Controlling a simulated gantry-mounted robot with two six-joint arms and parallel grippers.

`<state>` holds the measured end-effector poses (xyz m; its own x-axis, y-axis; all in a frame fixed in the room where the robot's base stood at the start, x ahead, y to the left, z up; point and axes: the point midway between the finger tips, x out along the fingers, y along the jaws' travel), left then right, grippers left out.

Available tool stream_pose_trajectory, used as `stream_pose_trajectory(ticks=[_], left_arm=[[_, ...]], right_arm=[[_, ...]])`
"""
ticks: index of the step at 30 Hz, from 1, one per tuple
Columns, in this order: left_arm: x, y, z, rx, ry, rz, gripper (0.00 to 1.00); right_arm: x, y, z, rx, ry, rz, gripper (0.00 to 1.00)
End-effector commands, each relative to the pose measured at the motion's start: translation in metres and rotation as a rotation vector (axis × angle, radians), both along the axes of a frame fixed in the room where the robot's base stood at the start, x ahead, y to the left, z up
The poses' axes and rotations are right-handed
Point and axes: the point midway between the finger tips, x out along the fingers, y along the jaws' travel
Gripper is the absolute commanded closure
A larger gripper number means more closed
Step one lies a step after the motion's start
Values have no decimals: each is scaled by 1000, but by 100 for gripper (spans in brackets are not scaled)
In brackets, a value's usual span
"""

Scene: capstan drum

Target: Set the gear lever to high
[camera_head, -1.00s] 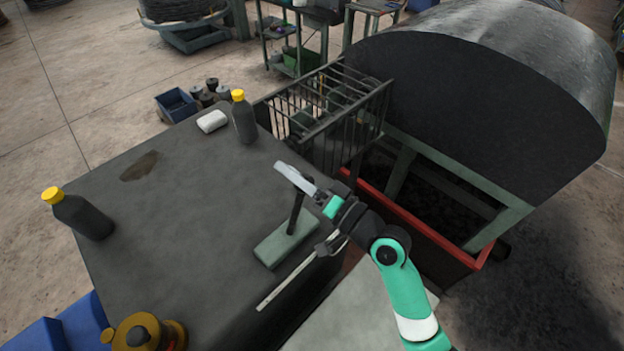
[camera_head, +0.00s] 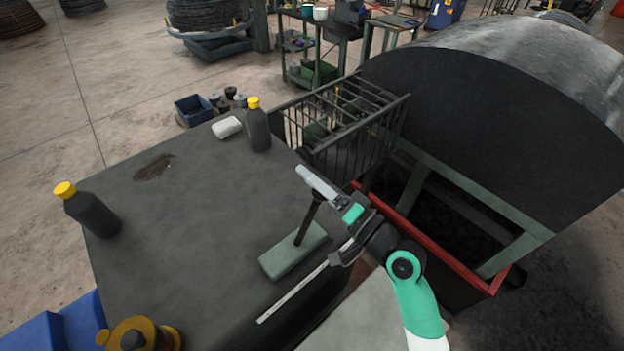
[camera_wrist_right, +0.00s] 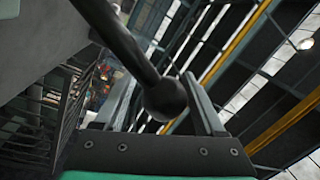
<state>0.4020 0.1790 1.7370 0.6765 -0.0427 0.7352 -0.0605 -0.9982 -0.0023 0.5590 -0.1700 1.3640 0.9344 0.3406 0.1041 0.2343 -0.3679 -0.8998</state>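The gear lever (camera_head: 308,222) is a dark rod standing on a green block (camera_head: 290,254) on the dark cabinet top, leaning a little to the right. Its round dark knob (camera_wrist_right: 166,99) shows in the right wrist view, in front of the gap between my fingers. My right gripper (camera_head: 281,246) is open, with one finger across the lever's top and the other low over the cabinet's front edge. I cannot tell whether a finger touches the lever. My left gripper is not in view.
Two dark bottles with yellow caps (camera_head: 90,213) (camera_head: 258,128), a white lump (camera_head: 227,127) and a yellow-brown fitting (camera_head: 142,335) sit on the cabinet (camera_head: 200,225). A barred cage (camera_head: 345,125) and a large drum (camera_head: 490,120) stand behind and right. The cabinet's middle is clear.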

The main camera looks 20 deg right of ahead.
Motion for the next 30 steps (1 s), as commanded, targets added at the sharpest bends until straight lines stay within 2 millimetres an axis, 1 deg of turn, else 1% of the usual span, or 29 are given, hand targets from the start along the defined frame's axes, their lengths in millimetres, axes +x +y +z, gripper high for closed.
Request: stream_pose_trajectory(ticks=[8,11,14,17,21,24,27,30], left_arm=[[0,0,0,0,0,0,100],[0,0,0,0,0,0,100],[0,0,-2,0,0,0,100],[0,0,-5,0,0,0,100],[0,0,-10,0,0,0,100],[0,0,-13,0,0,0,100],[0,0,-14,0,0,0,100],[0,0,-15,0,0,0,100]], right_arm=[[0,1,1,-1,-3,2,21],[-4,-1,1,-1,-4,1,21],[-16,-6,-2,-1,-4,0,21],[-37,-14,-5,-2,-4,-2,21],[-69,-26,-9,-2,-3,-3,21],[-88,-33,-11,-1,-2,-3,21],[-101,-38,-12,-1,-2,-2,21],[-108,-39,-12,-1,-3,0,21]])
